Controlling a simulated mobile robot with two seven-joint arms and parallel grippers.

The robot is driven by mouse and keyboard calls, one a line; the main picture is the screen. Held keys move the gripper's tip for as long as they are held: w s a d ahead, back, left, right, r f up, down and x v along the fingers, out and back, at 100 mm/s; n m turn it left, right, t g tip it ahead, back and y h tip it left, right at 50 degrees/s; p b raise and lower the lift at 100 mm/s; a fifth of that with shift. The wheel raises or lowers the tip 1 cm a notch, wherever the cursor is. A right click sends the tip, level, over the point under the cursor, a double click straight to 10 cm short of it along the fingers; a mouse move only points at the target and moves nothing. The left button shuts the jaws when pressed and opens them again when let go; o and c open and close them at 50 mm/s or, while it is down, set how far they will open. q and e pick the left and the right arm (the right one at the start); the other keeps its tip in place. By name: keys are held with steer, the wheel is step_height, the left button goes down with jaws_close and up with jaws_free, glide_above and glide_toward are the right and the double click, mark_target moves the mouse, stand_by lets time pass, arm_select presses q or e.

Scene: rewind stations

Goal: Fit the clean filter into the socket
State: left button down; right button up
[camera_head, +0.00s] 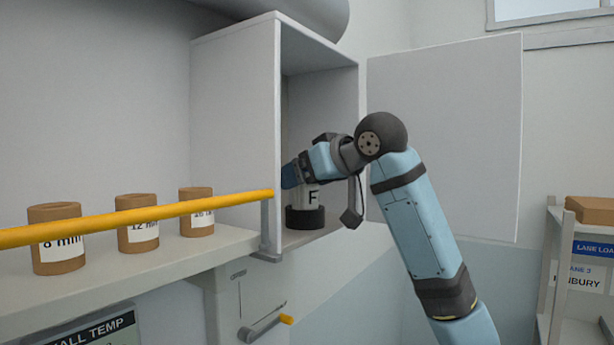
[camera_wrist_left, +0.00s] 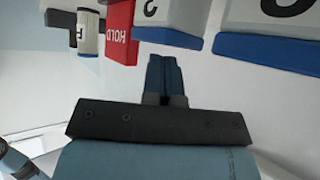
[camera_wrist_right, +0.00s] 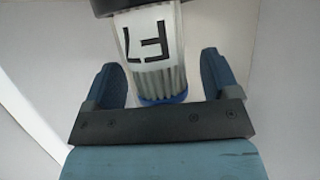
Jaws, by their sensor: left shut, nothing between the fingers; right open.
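The filter (camera_head: 313,196), a pale cylinder marked F, stands upright in the open cabinet. Its lower end meets a dark ring-shaped socket (camera_head: 304,218); how deep it sits I cannot tell. In the right wrist view the filter (camera_wrist_right: 155,55) shows pleats and a blue end cap, with the dark socket (camera_wrist_right: 135,5) at the top edge. My right gripper (camera_wrist_right: 165,80) is open, its fingers on either side of the filter with gaps visible. In the head view my right gripper partly hides the filter's top. My left gripper (camera_wrist_left: 164,75) is shut and empty, outside the head view.
The cabinet wall (camera_head: 235,100) and open door (camera_head: 445,135) flank my right arm. A yellow bar (camera_head: 140,217) crosses before a shelf with brown canisters (camera_head: 137,222).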

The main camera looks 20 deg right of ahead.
arm_select(q)
steer(key=r+p, duration=0.3)
steer(key=shift+s+a, duration=0.15)
steer(key=shift+a, duration=0.05)
steer(key=shift+d+f+n+p, duration=0.1)
steer(key=shift+f+n+p, duration=0.1)
steer(key=shift+n+p, duration=0.1)
steer(key=shift+s+f, duration=0.1)
steer(key=shift+f, duration=0.1)
steer(key=shift+w+r, duration=0.25)
steer(key=shift+w, duration=0.1)
arm_select(e)
steer(key=v, duration=1.3)
steer(key=shift+s+d, duration=0.15)
steer(key=shift+s, duration=0.15)
